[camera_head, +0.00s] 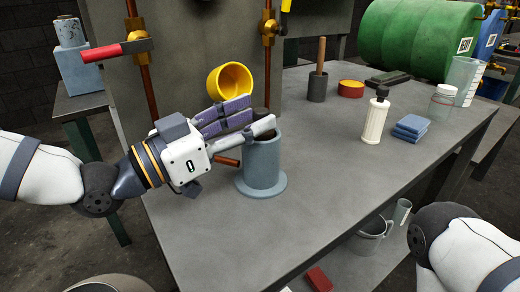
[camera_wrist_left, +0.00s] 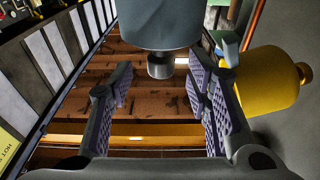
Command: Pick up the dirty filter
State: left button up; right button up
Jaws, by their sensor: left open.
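A grey-blue cylindrical housing (camera_head: 263,165) with a round foot flange stands upright on the table. A dark round piece (camera_head: 261,112) shows just above its rim, partly hidden by my fingers; I take it for the top of the dirty filter. My left gripper (camera_head: 256,115) reaches in from the left at the housing's mouth, its fingers apart. In the left wrist view the housing (camera_wrist_left: 160,22) is at the top, and the filter's small stub (camera_wrist_left: 160,66) lies between the open fingers, with gaps on both sides. My right gripper is out of view.
A yellow cup (camera_head: 231,81) is close behind my left gripper, also in the wrist view (camera_wrist_left: 268,80). A red-brown rod (camera_head: 228,162) is left of the housing. A white bottle (camera_head: 376,118) and blue pads (camera_head: 410,128) stand farther right. The front middle of the table (camera_head: 330,180) is clear.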

pick_arm(q)
jog(key=x, duration=0.2)
jog(key=shift+w+d, duration=0.25)
jog(key=shift+d, duration=0.1)
grip_shut()
jog(key=shift+a+r, duration=0.1)
